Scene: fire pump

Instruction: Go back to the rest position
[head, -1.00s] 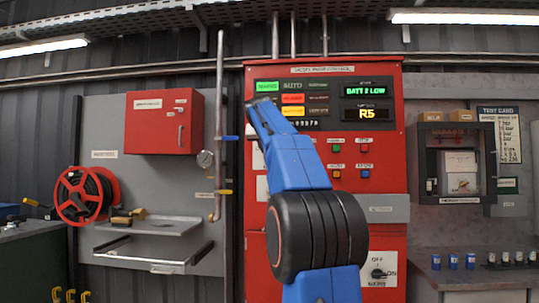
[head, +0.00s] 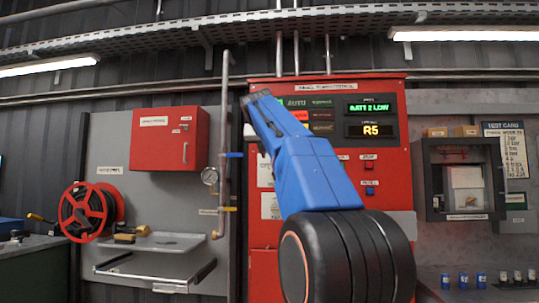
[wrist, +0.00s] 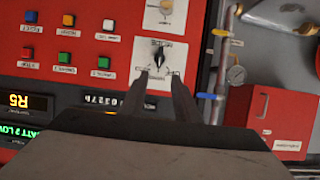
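My gripper (wrist: 159,82) shows in the wrist view with its two dark fingers apart and nothing between them. Beyond the fingertips is a black selector knob (wrist: 159,57) on a white plate of the red pump panel (wrist: 100,10). The fingers appear clear of the knob, though the exact gap is hard to judge. In the head view my blue arm rises in front of the red panel (head: 390,90) and hides part of its face; the fingers cannot be made out there. The panel displays read "BATT 2 LOW" (head: 370,108) and "R5" (head: 370,130).
Left of the panel are a vertical pipe (head: 222,130) with valve handles, a gauge (head: 209,176), a red box (head: 168,138), a hose reel (head: 88,212) and a shelf (head: 160,243). A grey wall cabinet (head: 462,180) hangs at the right.

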